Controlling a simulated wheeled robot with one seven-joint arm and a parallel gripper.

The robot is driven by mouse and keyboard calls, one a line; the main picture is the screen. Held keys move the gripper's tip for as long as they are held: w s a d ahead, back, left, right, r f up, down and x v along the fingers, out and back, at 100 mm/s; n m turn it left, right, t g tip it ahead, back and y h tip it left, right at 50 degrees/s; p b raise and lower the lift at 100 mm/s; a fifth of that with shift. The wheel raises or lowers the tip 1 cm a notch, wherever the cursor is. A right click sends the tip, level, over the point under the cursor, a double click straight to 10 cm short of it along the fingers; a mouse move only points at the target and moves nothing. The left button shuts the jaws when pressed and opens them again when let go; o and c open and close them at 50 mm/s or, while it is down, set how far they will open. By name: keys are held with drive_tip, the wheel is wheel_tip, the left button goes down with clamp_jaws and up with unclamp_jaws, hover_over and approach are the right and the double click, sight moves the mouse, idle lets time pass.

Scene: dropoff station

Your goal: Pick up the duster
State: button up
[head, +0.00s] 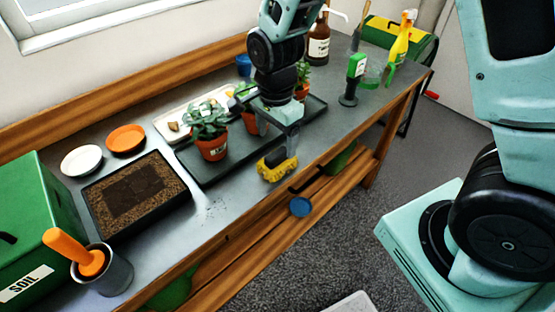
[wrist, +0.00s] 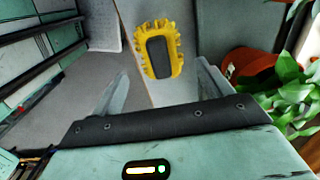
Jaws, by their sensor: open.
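The duster is yellow and shaggy with a dark grey handle on top. It lies at the front edge of the grey bench top in the head view (head: 275,168), and shows near the top middle of the wrist view (wrist: 150,66). My gripper (head: 283,145) hangs pointing down just above the duster, its two fingers apart. In the wrist view my open gripper (wrist: 157,88) has a finger to either side, with the duster ahead between and beyond them. Nothing is between the fingers. I cannot tell the exact height gap.
Potted plants (head: 209,133) stand close left of my gripper on a dark tray (head: 190,165). A soil-filled tray (head: 140,232), an orange-handled tool in a metal pot (head: 118,275) and a green soil box (head: 45,215) lie further left. Bottles (head: 318,45) stand behind.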

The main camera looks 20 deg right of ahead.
sight(277, 153)
drive_tip(key=shift+d+f+p, duration=0.15)
drive_tip(key=shift+f+p, duration=0.35)
drive_tip(key=shift+f, duration=3)
drive_tip(key=c, duration=1.1)
